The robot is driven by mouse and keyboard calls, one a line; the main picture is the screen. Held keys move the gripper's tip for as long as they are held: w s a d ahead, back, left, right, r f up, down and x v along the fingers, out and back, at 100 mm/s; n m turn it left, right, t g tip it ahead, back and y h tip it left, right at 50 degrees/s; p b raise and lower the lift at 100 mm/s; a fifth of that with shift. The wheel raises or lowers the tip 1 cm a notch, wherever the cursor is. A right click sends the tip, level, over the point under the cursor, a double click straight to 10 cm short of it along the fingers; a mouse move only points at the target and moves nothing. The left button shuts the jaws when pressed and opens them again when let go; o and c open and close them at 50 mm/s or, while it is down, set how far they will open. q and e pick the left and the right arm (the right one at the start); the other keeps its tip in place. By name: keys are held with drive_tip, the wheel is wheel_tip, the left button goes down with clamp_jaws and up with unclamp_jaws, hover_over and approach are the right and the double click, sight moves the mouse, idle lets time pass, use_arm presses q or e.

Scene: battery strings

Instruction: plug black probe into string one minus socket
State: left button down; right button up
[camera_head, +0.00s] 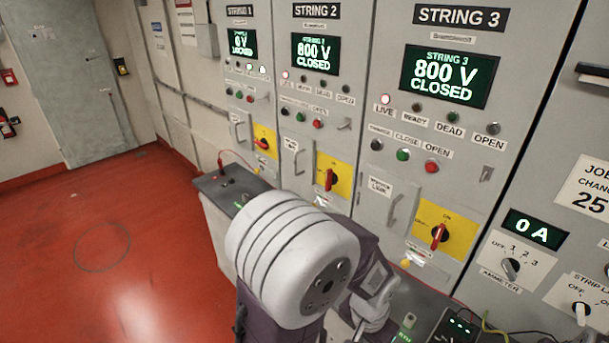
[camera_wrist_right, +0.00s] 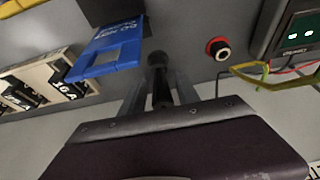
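The black probe (camera_wrist_right: 160,88) appears as a dark upright cylinder with a round top in the right wrist view. My right gripper (camera_wrist_right: 160,95) has one finger on each side of it, with narrow gaps that look open. In the head view my right gripper (camera_head: 376,300) is partly hidden by its own arm, low over the bench. The string one cabinet (camera_head: 240,60) reads 0 V LOCKED. A red probe (camera_head: 221,160) with a red lead stands on the bench below it. The string one minus socket cannot be made out. My left gripper is not in view.
The bench (camera_head: 215,185) runs along the cabinets. Red floor (camera_head: 120,230) is free at left.

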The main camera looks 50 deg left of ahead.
drive_tip(key=shift+a, duration=0.1)
clamp_jaws()
drive_tip(key=shift+r, duration=0.1)
drive_tip(key=shift+r, duration=0.1)
drive_tip(key=shift+r+p, duration=0.65)
drive_tip(key=shift+r, duration=0.25)
drive_tip(key=shift+r, duration=0.25)
drive_tip(key=shift+r+p, duration=0.45)
drive_tip(key=shift+r, duration=0.05)
drive_tip(key=shift+r+p, duration=1.65)
drive_tip(key=shift+r, duration=0.85)
